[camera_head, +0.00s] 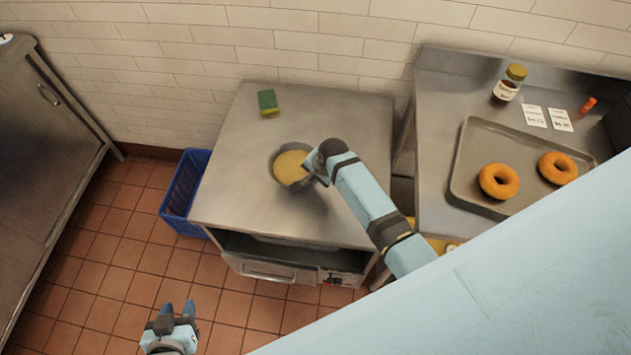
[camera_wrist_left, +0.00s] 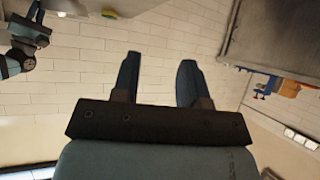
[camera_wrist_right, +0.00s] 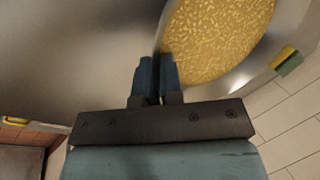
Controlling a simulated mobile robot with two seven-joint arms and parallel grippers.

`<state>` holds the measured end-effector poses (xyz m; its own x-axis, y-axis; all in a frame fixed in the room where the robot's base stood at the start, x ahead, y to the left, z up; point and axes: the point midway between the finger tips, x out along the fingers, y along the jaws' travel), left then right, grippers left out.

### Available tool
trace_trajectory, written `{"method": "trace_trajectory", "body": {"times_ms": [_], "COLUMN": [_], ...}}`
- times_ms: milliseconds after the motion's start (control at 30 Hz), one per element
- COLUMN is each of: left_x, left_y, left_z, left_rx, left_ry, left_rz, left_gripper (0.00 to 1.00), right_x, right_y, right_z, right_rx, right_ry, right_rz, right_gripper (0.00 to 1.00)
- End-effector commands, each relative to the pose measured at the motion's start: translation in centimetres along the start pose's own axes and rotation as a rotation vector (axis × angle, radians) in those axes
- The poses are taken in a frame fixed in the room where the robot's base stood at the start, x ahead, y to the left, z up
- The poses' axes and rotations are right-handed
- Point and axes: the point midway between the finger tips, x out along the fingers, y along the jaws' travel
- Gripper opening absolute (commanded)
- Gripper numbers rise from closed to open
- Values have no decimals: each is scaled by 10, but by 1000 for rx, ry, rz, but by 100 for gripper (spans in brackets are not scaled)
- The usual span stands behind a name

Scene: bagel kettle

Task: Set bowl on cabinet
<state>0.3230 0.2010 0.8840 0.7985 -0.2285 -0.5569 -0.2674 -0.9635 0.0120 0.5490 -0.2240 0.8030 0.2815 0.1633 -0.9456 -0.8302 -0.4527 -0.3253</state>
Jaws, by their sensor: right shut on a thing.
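The metal bowl (camera_head: 278,160) with yellow grainy contents (camera_head: 290,167) is over the middle of the steel cabinet (camera_head: 240,190); I cannot tell whether it touches the top. My right gripper (camera_head: 310,172) is shut on the bowl's right rim. In the right wrist view the two fingers (camera_wrist_right: 157,75) are close together at the rim beside the yellow contents (camera_wrist_right: 215,40). My left gripper (camera_head: 176,312) is low at the front left, away from the cabinet. In the left wrist view its fingers (camera_wrist_left: 160,80) are apart with nothing between them.
A green and yellow sponge (camera_head: 268,102) lies at the cabinet's back left. A blue crate (camera_head: 182,195) stands on the floor to its left. A counter on the right holds a tray (camera_head: 465,165) with two bagels (camera_head: 499,181) and a jar (camera_head: 509,84). The cabinet's front left top is clear.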

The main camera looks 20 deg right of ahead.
Motion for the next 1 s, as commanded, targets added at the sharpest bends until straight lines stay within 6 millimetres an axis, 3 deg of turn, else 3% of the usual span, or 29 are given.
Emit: {"method": "trace_trajectory", "body": {"times_ms": [33, 200, 667, 700, 767, 1000], "left_x": [8, 23, 22, 22, 22, 22], "left_y": [1, 6, 6, 5, 5, 5], "left_z": [11, 22, 16, 17, 17, 18], "left_rx": [-2, -4, -2, -2, -2, -2], "left_ry": [0, 3, 11, 11, 11, 8], "left_rz": [3, 15, 14, 13, 13, 12], "left_gripper": [40, 40, 40, 40, 40, 40], "right_x": [12, 29, 31, 32, 32, 32], "right_y": [4, 12, 13, 14, 14, 14], "right_z": [1, 5, 6, 7, 7, 7], "right_rx": [0, 2, 3, 3, 2, 2], "right_ry": [1, 2, 1, 1, 1, 1], "right_rz": [-2, -3, -2, 1, 1, 1], "right_gripper": [0, 0, 0, 16, 30, 32]}}
